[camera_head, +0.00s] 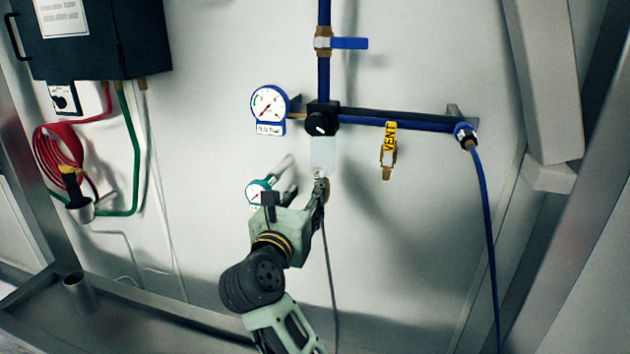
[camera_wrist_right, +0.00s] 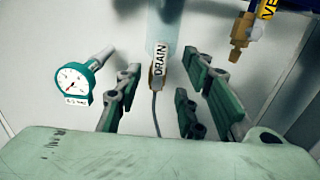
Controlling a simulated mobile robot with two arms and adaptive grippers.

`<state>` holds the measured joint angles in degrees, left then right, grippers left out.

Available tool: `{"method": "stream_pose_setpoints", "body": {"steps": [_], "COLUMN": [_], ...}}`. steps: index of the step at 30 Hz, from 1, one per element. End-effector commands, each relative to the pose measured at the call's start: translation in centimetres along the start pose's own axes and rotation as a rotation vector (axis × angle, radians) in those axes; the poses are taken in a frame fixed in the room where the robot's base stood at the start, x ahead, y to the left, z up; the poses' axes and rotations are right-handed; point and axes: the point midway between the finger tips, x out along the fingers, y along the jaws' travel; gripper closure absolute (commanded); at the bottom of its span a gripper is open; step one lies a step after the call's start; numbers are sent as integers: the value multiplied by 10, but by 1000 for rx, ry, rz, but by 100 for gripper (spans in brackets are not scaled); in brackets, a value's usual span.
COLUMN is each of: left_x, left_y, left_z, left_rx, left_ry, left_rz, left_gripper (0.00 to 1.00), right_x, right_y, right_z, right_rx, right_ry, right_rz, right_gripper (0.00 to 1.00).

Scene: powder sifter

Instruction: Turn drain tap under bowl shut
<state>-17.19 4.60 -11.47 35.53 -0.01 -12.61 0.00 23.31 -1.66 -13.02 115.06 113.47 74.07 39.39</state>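The drain tap (camera_wrist_right: 158,66), with a pale handle marked DRAIN, hangs under the clear bowl (camera_wrist_right: 163,25) in the right wrist view. In the head view the bowl (camera_head: 325,154) hangs below the black regulator block. My right gripper (camera_head: 306,188) is just below the bowl. In the right wrist view my right gripper (camera_wrist_right: 163,72) is open, with one finger on each side of the tap. Gaps show between the fingers and the tap, so it is not gripped. The lower tap is partly hidden by the gripper in the head view. My left gripper is not in view.
A green-rimmed gauge (camera_wrist_right: 75,82) sits close to the left of the gripper. A brass VENT tap (camera_head: 388,158) hangs to the right, under the blue pipe (camera_head: 400,122). A blue-rimmed gauge (camera_head: 270,104) is above left. A thin grey tube (camera_head: 331,270) runs down from the tap.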

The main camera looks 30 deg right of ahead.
Motion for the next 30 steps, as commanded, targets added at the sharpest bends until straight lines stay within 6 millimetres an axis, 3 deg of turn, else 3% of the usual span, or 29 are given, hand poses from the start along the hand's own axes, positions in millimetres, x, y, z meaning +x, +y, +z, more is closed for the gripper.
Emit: {"method": "stream_pose_setpoints", "body": {"steps": [15,26,30], "left_x": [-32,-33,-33], "left_y": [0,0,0], "left_z": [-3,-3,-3], "left_rx": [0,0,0], "left_ry": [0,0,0], "left_rz": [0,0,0], "left_gripper": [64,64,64], "right_x": [69,77,77], "right_y": [-1,-1,-1], "right_z": [2,-2,-2], "right_rx": [-1,2,1], "right_ry": [4,6,5], "right_rz": [-3,-1,-1], "right_gripper": [64,64,75]}}
